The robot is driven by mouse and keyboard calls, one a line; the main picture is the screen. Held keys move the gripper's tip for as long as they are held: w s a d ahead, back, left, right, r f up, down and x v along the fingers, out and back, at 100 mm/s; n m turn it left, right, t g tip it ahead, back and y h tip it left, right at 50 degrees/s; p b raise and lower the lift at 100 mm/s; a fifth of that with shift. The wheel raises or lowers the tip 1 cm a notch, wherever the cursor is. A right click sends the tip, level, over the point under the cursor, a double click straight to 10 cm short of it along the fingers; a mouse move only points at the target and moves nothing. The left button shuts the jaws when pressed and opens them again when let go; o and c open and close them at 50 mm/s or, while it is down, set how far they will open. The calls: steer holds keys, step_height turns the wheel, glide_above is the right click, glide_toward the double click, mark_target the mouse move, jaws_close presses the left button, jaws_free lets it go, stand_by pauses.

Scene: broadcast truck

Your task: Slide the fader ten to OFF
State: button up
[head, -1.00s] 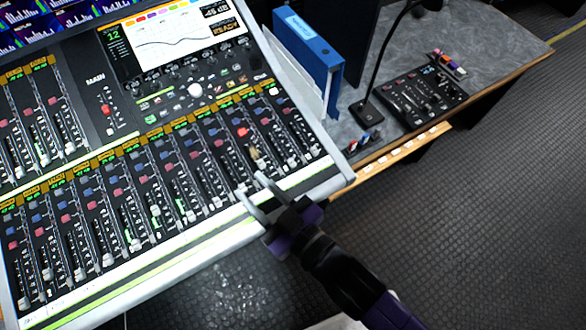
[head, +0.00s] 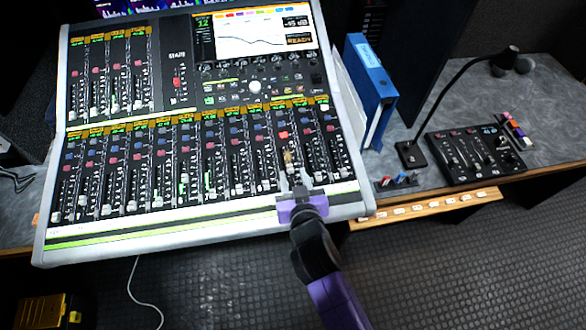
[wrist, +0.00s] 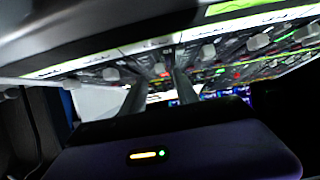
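The mixing console (head: 200,224) fills the left and middle of the head view. Its lower bank has several faders. Counting from the left, fader ten appears to be the one with the tan cap (head: 288,157), which sits higher than its neighbours; its number is too small to read. My gripper (head: 296,180) is at the console's front edge, just below that cap, its two fingers apart and pointing up the strip. In the wrist view the fingers (wrist: 160,82) are also apart, with a small cap (wrist: 160,68) beyond the gap. Contact cannot be told.
A blue binder (head: 370,85) stands right of the console. A gooseneck microphone (head: 410,153) and a small control box (head: 474,152) are on the grey desk. A wooden ledge (head: 425,208) runs along the desk front. The floor (head: 450,270) in front is clear.

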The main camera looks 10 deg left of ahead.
mark_target(290, 167)
steer(key=shift+x, duration=1.75)
jaws_close()
